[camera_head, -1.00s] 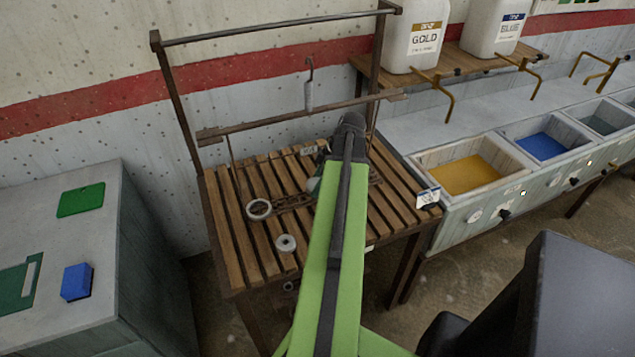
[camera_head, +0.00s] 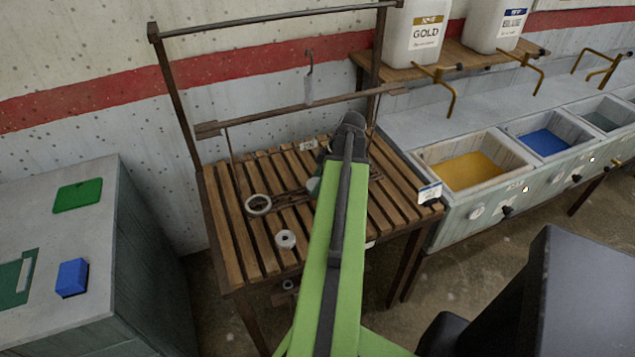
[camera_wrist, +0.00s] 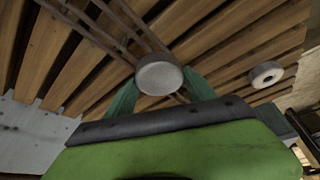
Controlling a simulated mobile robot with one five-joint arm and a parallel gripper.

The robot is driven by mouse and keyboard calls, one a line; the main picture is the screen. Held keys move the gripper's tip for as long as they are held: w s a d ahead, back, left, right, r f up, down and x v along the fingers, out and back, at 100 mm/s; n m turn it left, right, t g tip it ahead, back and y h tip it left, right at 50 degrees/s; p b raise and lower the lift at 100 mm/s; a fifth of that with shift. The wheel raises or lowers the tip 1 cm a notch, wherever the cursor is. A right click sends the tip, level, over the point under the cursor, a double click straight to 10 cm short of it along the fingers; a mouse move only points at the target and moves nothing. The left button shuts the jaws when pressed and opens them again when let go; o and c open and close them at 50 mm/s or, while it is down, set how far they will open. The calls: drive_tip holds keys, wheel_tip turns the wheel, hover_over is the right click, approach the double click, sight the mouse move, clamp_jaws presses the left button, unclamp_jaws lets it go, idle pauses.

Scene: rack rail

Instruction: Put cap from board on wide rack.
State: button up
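A pale grey round cap (camera_wrist: 158,78) shows in the wrist view between the two teal fingers of my gripper (camera_wrist: 160,90), which touch its sides. In the head view my gripper (camera_head: 316,184) is mostly hidden behind my green arm, low over the slatted wooden table (camera_head: 235,240), and only a pale edge of the cap shows. Dark metal bars (camera_wrist: 120,25) run over the slats behind the cap in the wrist view. Which part is the board or the wide rack I cannot tell for sure.
Paint basins (camera_head: 470,170) stand right, a grey cabinet (camera_head: 110,270) left.

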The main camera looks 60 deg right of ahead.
drive_tip(key=o, duration=0.5)
drive_tip(key=p+v, duration=1.6)
drive_tip(key=v, duration=0.1)
drive_tip(key=shift+r, duration=0.25)
